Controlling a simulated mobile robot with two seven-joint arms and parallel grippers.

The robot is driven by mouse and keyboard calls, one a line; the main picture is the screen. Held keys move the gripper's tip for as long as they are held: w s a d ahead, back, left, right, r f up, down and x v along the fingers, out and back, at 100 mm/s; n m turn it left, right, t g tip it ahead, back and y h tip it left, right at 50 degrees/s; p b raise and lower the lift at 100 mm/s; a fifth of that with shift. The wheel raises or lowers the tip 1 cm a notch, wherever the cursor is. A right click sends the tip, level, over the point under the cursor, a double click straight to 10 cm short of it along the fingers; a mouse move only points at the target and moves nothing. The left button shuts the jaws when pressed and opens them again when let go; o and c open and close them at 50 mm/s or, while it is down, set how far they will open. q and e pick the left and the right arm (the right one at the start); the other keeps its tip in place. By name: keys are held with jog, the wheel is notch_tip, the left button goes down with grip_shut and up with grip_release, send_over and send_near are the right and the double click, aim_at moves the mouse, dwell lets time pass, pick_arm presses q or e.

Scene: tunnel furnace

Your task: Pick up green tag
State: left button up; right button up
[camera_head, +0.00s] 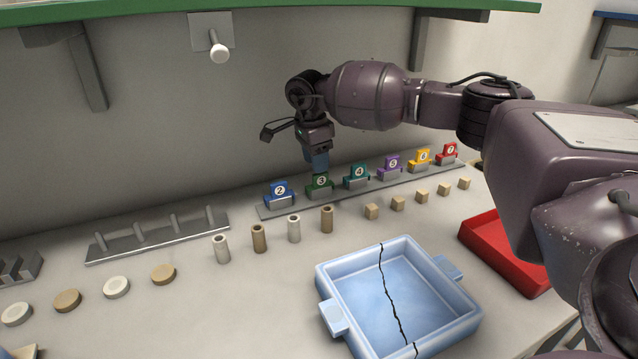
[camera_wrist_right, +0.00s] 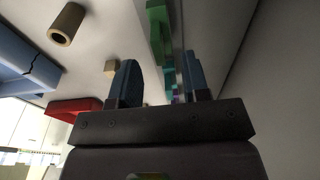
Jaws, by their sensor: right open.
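The green tag (camera_head: 320,184), marked 3, stands upright in a holder on a long grey rack (camera_head: 262,212), between the blue tag (camera_head: 279,192) and the teal tag (camera_head: 358,176). My right gripper (camera_head: 317,161) points down just above and behind the green tag in the head view. In the right wrist view, the right gripper (camera_wrist_right: 161,78) has its two fingers apart with nothing held between them. The green tag (camera_wrist_right: 157,30) shows there just beyond the gap between the fingertips. Whether a finger touches it cannot be told. My left gripper is out of view.
Purple (camera_head: 390,167), yellow (camera_head: 420,159) and red (camera_head: 447,153) tags continue the row to the right. Cylinders (camera_head: 259,239) and small wooden blocks (camera_head: 397,203) stand in front of the rack. A cracked blue tray (camera_head: 330,282) and a red tray (camera_head: 478,248) lie nearer. The wall is close behind.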

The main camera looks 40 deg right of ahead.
aim_at(321, 175)
jog(key=f, duration=0.3)
jog(key=d+f, duration=0.1)
jog(key=f, duration=0.1)
jog(key=shift+s+b, duration=0.3)
jog(key=shift+b, duration=0.05)
jog(key=shift+r, duration=0.1)
jog(key=shift+c, duration=0.7)
grip_shut()
